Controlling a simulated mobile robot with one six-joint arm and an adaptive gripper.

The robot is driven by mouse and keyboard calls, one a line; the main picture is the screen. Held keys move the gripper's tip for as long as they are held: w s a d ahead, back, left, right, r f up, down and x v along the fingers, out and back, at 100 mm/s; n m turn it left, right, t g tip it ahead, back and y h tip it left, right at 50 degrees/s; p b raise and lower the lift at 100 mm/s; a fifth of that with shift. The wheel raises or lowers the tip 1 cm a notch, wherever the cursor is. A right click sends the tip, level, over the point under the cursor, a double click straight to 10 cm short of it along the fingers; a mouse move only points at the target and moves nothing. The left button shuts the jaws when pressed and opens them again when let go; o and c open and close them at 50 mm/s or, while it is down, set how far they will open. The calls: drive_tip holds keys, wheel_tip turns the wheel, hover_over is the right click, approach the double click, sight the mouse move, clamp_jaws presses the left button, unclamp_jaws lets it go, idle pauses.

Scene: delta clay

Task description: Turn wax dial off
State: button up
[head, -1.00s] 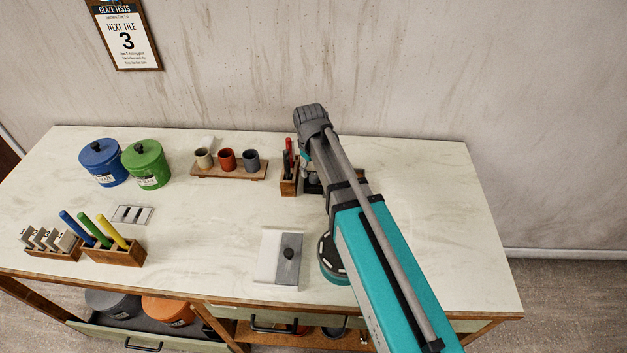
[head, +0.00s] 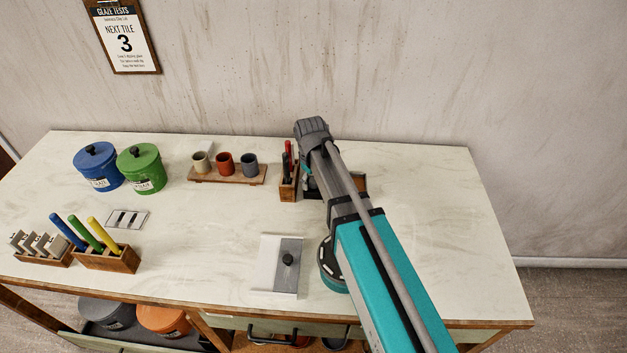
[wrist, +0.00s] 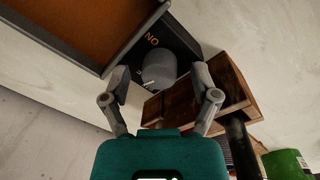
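The wax dial (wrist: 158,68) is a grey round knob with a white pointer line on a dark panel. "ON" is printed beside it and appears upside down in the wrist view. My gripper (wrist: 162,76) is open, with one finger on each side of the dial in the picture. I see gaps between the fingers and the knob; whether they touch it or are level with it I cannot tell. In the head view my arm hides the dial and the gripper fingers.
Cups on a board (head: 227,177), blue and green canisters (head: 142,168) stand left. The table's right is clear.

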clamp_jaws()
drive_tip(key=shift+n, duration=1.8)
drive_tip(key=shift+o, duration=0.5)
unclamp_jaws()
drive_tip(key=shift+m, duration=0.4)
